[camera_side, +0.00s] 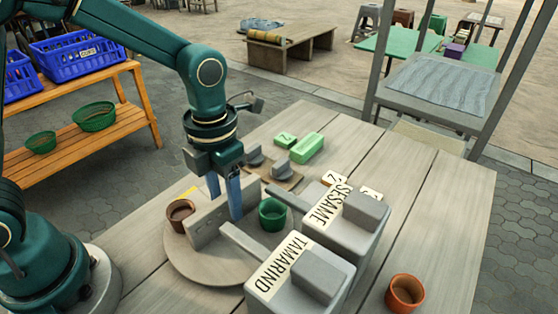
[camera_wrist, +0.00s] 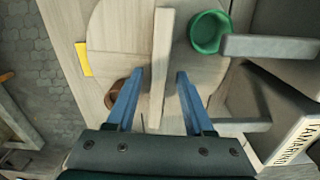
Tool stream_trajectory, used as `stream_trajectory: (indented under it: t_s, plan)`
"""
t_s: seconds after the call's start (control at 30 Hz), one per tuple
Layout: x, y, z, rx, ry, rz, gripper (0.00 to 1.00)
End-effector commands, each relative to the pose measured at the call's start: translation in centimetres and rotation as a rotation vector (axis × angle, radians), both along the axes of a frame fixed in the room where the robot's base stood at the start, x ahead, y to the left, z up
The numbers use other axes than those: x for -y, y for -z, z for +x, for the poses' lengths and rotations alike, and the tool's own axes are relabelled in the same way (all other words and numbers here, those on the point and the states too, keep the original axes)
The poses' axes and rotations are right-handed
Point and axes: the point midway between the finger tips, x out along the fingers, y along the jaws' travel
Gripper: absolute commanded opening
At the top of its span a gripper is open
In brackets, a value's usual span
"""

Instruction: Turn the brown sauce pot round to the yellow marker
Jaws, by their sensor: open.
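The brown sauce pot (camera_side: 180,214) stands on the left part of a round wooden turntable (camera_side: 200,268). It also shows in the wrist view (camera_wrist: 112,97), partly hidden by my left finger. The yellow marker (camera_side: 188,192) lies at the turntable's edge behind the brown pot; in the wrist view it is a yellow patch (camera_wrist: 83,60). An upright grey bar (camera_side: 205,222) crosses the turntable between the brown pot and a green pot (camera_side: 272,216). My gripper (camera_side: 224,204) is open, its blue fingers on either side of the bar (camera_wrist: 162,45). Contact with the bar cannot be told.
Two grey dispensers marked TAMARIND (camera_side: 318,268) and SESAME (camera_side: 362,215) stand at right, their spouts reaching over the turntable. An orange pot (camera_side: 404,292) is at front right. Behind are a green block (camera_side: 307,148) and a small board with grey knobs.

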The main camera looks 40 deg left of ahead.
Motion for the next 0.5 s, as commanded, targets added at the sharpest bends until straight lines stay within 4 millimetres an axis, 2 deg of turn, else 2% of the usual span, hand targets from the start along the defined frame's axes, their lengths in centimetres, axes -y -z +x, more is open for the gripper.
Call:
stream_trajectory:
  t_s: [0.13,0.4,0.43,0.5]
  plan:
    - [0.0,-1.4,0.0,0.003,0.0,-0.001,0.53]
    - [0.0,-1.6,-0.1,-0.001,0.0,0.0,0.53]
    - [0.0,-1.6,-0.1,-0.001,0.0,0.0,0.49]
    - [0.1,-1.7,0.1,0.004,-0.001,0.002,0.22]
